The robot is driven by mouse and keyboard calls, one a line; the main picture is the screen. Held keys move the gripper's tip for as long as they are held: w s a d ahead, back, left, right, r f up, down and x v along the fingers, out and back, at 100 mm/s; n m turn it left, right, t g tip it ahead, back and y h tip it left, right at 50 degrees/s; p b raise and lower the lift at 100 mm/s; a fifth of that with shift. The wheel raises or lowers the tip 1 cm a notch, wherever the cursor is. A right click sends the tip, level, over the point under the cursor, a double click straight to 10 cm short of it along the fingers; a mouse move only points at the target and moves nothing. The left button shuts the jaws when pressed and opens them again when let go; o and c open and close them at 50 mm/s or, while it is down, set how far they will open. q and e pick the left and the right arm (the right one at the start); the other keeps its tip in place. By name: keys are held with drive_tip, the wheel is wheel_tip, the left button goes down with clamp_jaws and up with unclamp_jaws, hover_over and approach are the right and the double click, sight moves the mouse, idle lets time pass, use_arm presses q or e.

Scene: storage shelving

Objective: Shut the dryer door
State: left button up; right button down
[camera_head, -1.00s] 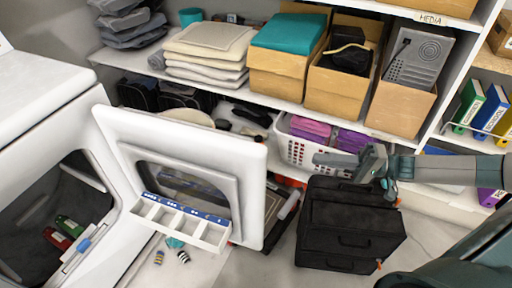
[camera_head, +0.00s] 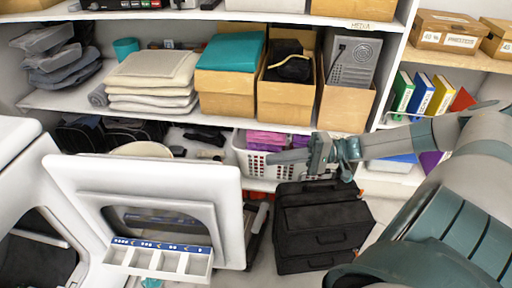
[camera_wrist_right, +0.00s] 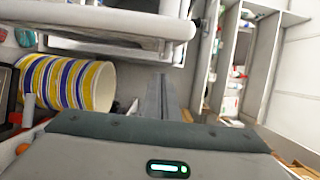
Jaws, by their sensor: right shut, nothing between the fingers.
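The dryer door (camera_head: 70,190), a white panel with an inset window, stands wide open to the right of the white dryer (camera_head: 18,150). A white compartment tray with a blue strip (camera_head: 160,262) is on the door's inner face. My right gripper (camera_head: 278,158) is shut and empty, to the right of the door's right edge, with a gap in the picture. In the right wrist view my shut fingers (camera_wrist_right: 160,95) point up the picture toward a white rounded edge (camera_wrist_right: 110,18), likely the door.
Shelves (camera_head: 140,108) hold towels, boxes and binders. A striped container (camera_wrist_right: 70,82) shows in the right wrist view.

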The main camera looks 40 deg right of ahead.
sight(241, 175)
use_arm(q)
drive_tip(key=shift+s+a+f+p, duration=0.1)
drive_tip(key=shift+f+p, duration=0.9)
drive_tip(key=shift+f, duration=1.7)
use_arm(e)
drive_tip(key=shift+w+a, duration=0.35)
drive_tip(key=shift+a, duration=1.5)
drive_tip(key=shift+w+a, duration=0.35)
drive_tip(key=shift+a, duration=1.55)
drive_tip(key=shift+w+a, duration=0.35)
drive_tip(key=shift+a, duration=1.5)
drive_tip(key=shift+s, duration=0.1)
